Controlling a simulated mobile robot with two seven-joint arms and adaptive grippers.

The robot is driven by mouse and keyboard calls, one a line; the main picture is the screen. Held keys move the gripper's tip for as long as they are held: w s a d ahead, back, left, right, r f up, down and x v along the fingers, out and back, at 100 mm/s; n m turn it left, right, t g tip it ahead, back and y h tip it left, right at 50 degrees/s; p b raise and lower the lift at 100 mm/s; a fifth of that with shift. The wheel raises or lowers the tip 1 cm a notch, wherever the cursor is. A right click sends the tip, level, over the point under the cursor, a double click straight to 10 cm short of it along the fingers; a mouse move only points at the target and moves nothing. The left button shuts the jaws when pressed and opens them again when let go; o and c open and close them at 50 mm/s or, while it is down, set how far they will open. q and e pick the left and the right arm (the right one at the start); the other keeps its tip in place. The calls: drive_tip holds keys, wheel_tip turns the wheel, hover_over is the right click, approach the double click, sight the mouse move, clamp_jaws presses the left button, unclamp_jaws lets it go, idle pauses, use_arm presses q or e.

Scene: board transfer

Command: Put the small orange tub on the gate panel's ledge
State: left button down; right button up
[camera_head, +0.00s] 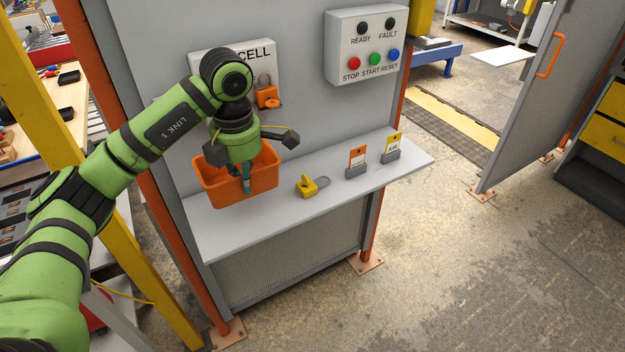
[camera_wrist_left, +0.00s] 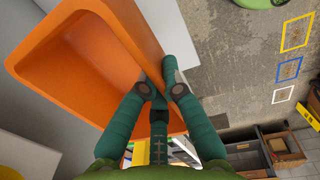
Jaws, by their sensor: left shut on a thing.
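The small orange tub (camera_head: 215,187) is at the left end of the gate panel's grey ledge (camera_head: 290,220). My left gripper (camera_head: 246,184) points down and is shut on the tub's near wall. The wrist view shows the fingers (camera_wrist_left: 163,90) pinching this wall of the tub (camera_wrist_left: 85,70), which looks empty inside. In the head view the tub overlaps the ledge; I cannot tell whether its base touches it. The gripper hides part of the tub. My right gripper is not in view.
A yellow padlock (camera_head: 307,186) lies mid-ledge, right of the tub. Two tag holders (camera_head: 357,171) (camera_head: 391,155) stand farther right. A button box (camera_head: 366,47) and a sign with an orange padlock (camera_head: 265,92) are on the panel above. A yellow post (camera_head: 95,170) stands left.

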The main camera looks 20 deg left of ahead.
use_arm(q)
drive_tip(key=f, duration=0.3)
drive_tip(key=f+p, duration=0.1)
drive_tip(key=f, duration=0.2)
drive_tip(key=s+f+p, duration=0.1)
drive_tip(key=f, duration=0.2)
drive_tip(key=shift+s, duration=0.1)
drive_tip(key=shift+f, duration=0.5)
drive_tip(key=c, duration=1.4)
unclamp_jaws()
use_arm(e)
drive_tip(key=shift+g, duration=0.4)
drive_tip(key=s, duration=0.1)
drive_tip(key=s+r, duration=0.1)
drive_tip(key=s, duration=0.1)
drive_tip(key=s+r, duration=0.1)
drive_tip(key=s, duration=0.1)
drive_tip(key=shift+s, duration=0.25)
use_arm(q)
drive_tip(key=shift+r, duration=0.2)
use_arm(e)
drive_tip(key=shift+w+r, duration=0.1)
